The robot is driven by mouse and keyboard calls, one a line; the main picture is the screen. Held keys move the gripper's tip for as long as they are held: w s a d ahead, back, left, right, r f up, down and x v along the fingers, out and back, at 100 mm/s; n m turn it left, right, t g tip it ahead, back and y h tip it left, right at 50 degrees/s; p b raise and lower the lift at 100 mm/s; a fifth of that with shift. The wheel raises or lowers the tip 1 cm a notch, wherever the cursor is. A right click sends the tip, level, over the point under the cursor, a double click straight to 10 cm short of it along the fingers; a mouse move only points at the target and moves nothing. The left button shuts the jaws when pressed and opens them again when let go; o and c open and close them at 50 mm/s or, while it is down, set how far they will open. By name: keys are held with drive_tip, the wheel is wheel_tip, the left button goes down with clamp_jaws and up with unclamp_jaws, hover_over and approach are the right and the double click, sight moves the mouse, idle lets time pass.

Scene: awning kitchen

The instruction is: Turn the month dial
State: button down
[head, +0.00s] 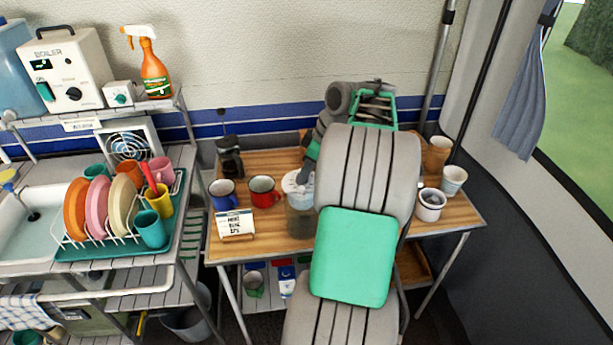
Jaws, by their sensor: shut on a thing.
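A white round piece (292,184), which I take to be the month dial, sits on top of a pale blue pot on the wooden table, left of my arm. It is small and partly covered, and its markings cannot be read. My gripper (303,178) reaches down to it from above and is shut on it. The fingertips are small in the head view, and my grey and green arm hides the table to the right of the dial.
A blue mug (223,194), a red mug (263,191) and a lettered card (235,223) stand left of the dial. A dim see-through vessel (300,222) stands in front. Several cups stand at the right.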

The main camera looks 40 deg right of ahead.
drive_tip(key=m+b, duration=0.1)
drive_tip(key=m, duration=0.1)
drive_tip(key=m+h+b, duration=0.1)
drive_tip(key=m, duration=0.1)
drive_tip(key=m+h+b, duration=0.1)
drive_tip(key=m+b, duration=0.1)
drive_tip(key=shift+a+f+t, duration=0.2)
drive_tip(key=shift+a+t, duration=0.1)
drive_tip(key=shift+a, duration=0.05)
drive_tip(key=m+h+b, duration=0.2)
drive_tip(key=m, duration=0.2)
drive_tip(key=shift+a+r+m, duration=0.1)
drive_tip(key=shift+a+m, duration=0.05)
drive_tip(key=shift+m, duration=0.25)
drive_tip(key=shift+m+g+h+b, duration=0.4)
drive_tip(key=shift+m+g+b, duration=0.1)
drive_tip(key=shift+m, duration=0.7)
drive_tip(key=shift+r, duration=0.1)
drive_tip(key=c, duration=1.4)
unclamp_jaws()
drive_tip(key=shift+o, duration=0.2)
